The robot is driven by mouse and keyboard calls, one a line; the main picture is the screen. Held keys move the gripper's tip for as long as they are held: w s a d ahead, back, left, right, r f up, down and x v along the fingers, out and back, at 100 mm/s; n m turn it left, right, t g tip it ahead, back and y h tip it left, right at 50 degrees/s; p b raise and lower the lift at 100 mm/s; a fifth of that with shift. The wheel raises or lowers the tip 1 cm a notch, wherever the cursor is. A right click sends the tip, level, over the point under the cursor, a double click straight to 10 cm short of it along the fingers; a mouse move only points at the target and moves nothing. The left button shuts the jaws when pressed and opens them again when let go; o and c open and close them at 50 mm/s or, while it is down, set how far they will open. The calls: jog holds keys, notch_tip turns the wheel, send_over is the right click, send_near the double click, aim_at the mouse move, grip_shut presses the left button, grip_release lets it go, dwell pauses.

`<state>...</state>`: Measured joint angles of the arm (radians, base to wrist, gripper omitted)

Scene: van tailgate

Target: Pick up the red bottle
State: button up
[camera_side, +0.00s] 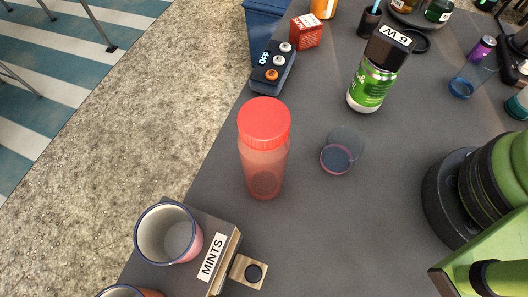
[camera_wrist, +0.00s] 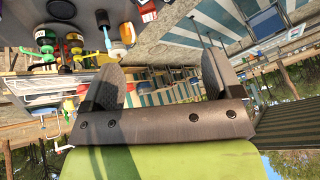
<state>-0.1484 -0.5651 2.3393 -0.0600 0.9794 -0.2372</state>
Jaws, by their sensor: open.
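The red bottle (camera_side: 262,160) stands upright on the dark grey tailgate surface in the side view, left of the middle. It has a red ribbed cap and a translucent red body. I cannot make it out in the wrist view. My gripper (camera_wrist: 158,75) shows in the wrist view with its two dark fingers wide apart and nothing between them. It faces out over the tailgate's surroundings, away from the bottle. In the side view only green and black parts of my arm show at the right edge; the fingers are out of frame.
A button box (camera_side: 272,68) and red carton (camera_side: 306,32) are at the back left. A mug (camera_side: 168,234) and MINTS box (camera_side: 215,262) are in front. The tailgate edge runs close left.

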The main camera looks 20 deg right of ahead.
jog(key=w+a+n+g, duration=0.2)
jog(key=w+a+n, duration=0.1)
jog(key=a+n, duration=0.35)
jog(key=n+g+h, duration=0.3)
jog(key=n+g, duration=0.1)
jog(key=n, duration=1.5)
send_over(264, 117)
jog(key=shift+m, duration=0.25)
notch_tip(264, 117, down, 7)
jog(key=shift+d+f, duration=0.1)
jog(key=shift+f, duration=0.1)
notch_tip(264, 117, down, 4)
jog(key=shift+s+f, duration=0.1)
jog(key=shift+f, duration=0.05)
notch_tip(264, 117, down, 6)
jog(key=shift+r, duration=0.1)
jog(key=shift+c, duration=0.5)
